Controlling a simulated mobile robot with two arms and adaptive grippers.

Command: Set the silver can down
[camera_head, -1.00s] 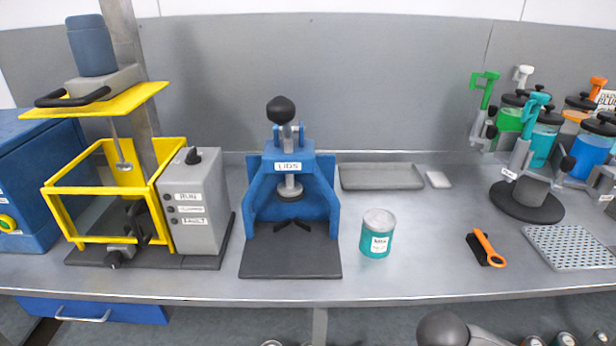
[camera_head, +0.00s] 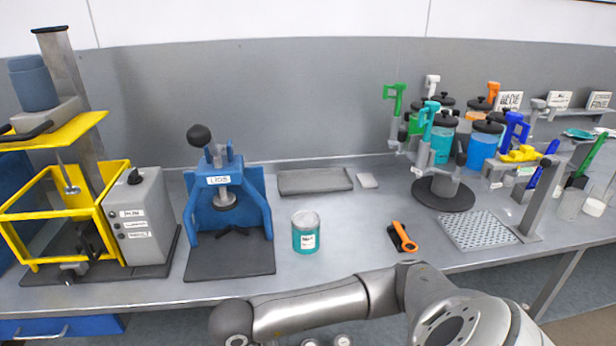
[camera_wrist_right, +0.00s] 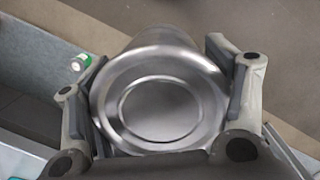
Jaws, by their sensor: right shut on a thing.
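The silver can (camera_wrist_right: 160,98) fills the middle of the right wrist view, with its round metal end facing the camera. My right gripper (camera_wrist_right: 160,90) is shut on it, one finger on each side of the can's wall. In the head view only links of my arm show at the bottom; the right gripper and the silver can cannot be made out there. My left gripper is not in view.
A blue press (camera_head: 228,205) stands left of the teal can, with a yellow-caged machine (camera_head: 65,210) further left.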

